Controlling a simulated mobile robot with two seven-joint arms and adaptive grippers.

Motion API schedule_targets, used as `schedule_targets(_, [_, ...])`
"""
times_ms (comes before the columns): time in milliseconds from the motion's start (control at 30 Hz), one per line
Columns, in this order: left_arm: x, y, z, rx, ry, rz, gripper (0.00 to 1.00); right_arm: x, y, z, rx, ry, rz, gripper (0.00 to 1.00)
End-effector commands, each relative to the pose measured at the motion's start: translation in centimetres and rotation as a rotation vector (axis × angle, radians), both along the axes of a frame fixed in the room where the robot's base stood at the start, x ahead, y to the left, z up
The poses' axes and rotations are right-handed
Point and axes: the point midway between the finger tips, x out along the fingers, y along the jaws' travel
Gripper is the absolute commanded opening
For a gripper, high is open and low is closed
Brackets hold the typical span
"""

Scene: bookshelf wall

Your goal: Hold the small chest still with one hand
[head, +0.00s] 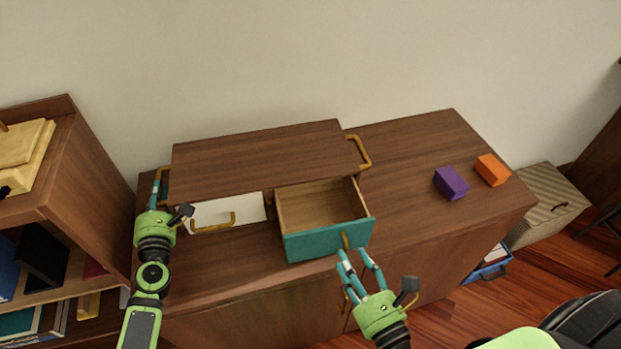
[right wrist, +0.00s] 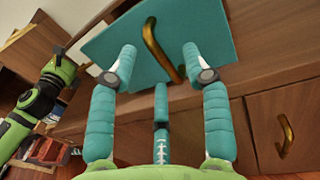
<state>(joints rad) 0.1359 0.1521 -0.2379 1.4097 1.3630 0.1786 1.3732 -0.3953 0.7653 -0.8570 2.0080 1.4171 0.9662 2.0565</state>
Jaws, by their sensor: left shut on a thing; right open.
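The small chest (head: 255,157) is a brown wooden box on top of a long cabinet. Its teal-fronted drawer (head: 318,240) is pulled out and looks empty; its white-fronted drawer (head: 243,210) sits to the left. A brass handle (head: 365,152) is on the chest's right side. My left gripper (head: 158,187) is shut at the chest's left side, on what looks like its left side handle, mostly hidden by the fingers. My right gripper (head: 356,258) is open in front of the teal drawer. In the right wrist view its fingers are spread below and beside the drawer's brass handle (right wrist: 160,50).
A purple block (head: 451,183) and an orange block (head: 492,170) sit on the cabinet top (head: 410,145) at the right. A bookshelf (head: 75,170) stands close on the left. A striped box (head: 545,205) is on the floor at right. The cabinet top between chest and blocks is clear.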

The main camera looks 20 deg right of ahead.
Motion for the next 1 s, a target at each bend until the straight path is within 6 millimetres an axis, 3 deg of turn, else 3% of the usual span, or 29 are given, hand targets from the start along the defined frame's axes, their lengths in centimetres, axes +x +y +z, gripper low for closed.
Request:
schedule_targets(33, [-0.2, 0.3, -0.9, 0.002, 0.017, 0.005, 0.0, -1.1, -0.1, -0.2, -0.001, 0.006, 0.002, 0.49])
schedule_targets(300, [-0.2, 0.3, -0.9, 0.002, 0.017, 0.003, 0.0, -6.9, -0.9, -0.2, -0.001, 0.004, 0.001, 0.49])
schedule_targets(500, [-0.2, 0.2, -0.9, 0.001, 0.018, 0.002, 0.0, -9.8, -1.3, -0.2, 0.0, 0.001, 0.0, 0.49])
schedule_targets(1000, [-0.3, 0.2, -1.0, 0.001, 0.018, 0.001, 0.0, -10.6, -1.5, -0.1, 0.001, -0.002, -0.001, 0.49])
